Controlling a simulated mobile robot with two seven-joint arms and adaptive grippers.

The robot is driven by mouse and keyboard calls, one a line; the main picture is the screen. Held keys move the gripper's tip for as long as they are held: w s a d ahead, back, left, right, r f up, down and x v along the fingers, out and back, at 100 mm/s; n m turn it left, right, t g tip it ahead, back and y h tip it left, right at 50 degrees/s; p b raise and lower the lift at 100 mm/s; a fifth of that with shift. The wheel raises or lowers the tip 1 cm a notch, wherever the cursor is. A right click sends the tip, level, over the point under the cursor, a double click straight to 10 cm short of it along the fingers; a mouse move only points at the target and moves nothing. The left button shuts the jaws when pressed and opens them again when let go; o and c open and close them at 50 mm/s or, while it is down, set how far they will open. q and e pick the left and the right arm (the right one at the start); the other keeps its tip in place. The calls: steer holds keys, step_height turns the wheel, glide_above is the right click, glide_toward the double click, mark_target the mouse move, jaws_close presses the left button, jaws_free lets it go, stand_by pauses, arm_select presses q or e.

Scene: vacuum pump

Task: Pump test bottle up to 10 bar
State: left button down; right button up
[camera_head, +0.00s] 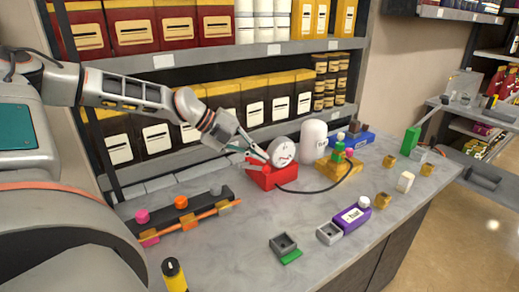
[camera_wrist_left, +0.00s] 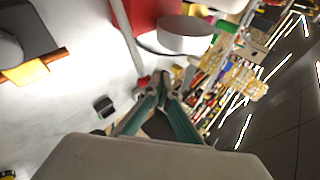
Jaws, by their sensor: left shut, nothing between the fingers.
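A red unit (camera_head: 264,178) with a round white dial gauge (camera_head: 283,152) stands on the grey counter near the shelf. The red unit also shows at the top of the left wrist view (camera_wrist_left: 150,12). A white bottle (camera_head: 313,142) with dark lettering stands behind and right of it. A dark hose (camera_head: 312,192) curves between the red unit and this block. My left gripper (camera_head: 252,152) is close beside the gauge, shut and empty; whether it touches is unclear. Its closed fingertips show in the left wrist view (camera_wrist_left: 159,80).
A purple "1 bar" block (camera_head: 352,219) and grey sockets (camera_head: 284,243) lie at the counter's front. A black rack (camera_head: 180,211) with colored knobs and an orange rod is at left. Small yellow blocks (camera_head: 383,200) lie at right. Shelves of boxes (camera_head: 160,143) stand behind.

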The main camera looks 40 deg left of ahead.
arm_select(q)
steer(key=shift+w+a+r, duration=0.25)
steer(key=shift+a+r, duration=0.65)
steer(key=shift+r, duration=0.2)
steer(key=shift+w+a+r, duration=0.25)
steer(key=shift+a+r, duration=0.6)
steer(key=shift+r, duration=0.2)
steer(key=shift+w+a+r, duration=0.25)
steer(key=shift+a+r, duration=0.5)
steer(key=shift+r, duration=0.2)
steer(key=shift+w+a+r, duration=0.2)
steer(key=shift+a+r, duration=0.55)
steer(key=shift+r, duration=0.2)
